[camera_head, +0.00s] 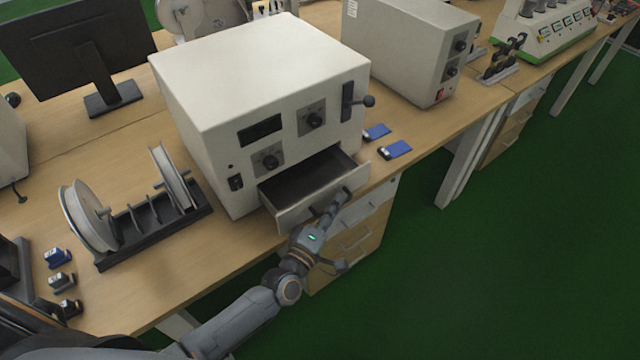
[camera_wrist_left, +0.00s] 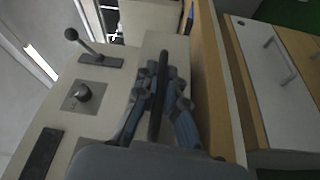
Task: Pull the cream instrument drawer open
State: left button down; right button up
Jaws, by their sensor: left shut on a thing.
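The cream instrument (camera_head: 265,80) stands on the wooden bench, with dials and a lever on its front. Its cream drawer (camera_head: 292,214) is pulled out at the lower front, and its dark inside (camera_head: 305,180) shows empty. My left gripper (camera_head: 330,208) is at the drawer's front. In the left wrist view its fingers (camera_wrist_left: 160,105) are shut on the dark bar handle (camera_wrist_left: 158,90) of the drawer. The fingers partly hide the handle in the head view. My right gripper is not in view.
Blue-topped small items (camera_head: 395,150) lie right of the drawer. A reel rack (camera_head: 140,215) stands to the left. A second cream instrument (camera_head: 410,45) is at the back right. A bench cabinet (camera_head: 350,240) is below. Open green floor (camera_head: 500,270) lies in front.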

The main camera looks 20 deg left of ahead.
pick_arm(q)
jog(key=s+d, duration=0.1)
jog(key=d, duration=0.1)
jog(key=s+d, duration=0.2)
jog(key=shift+s+d+p, duration=0.3)
jog(key=c, duration=1.4)
grip_release()
jog(key=v, duration=1.2)
jog(key=shift+f, duration=0.1)
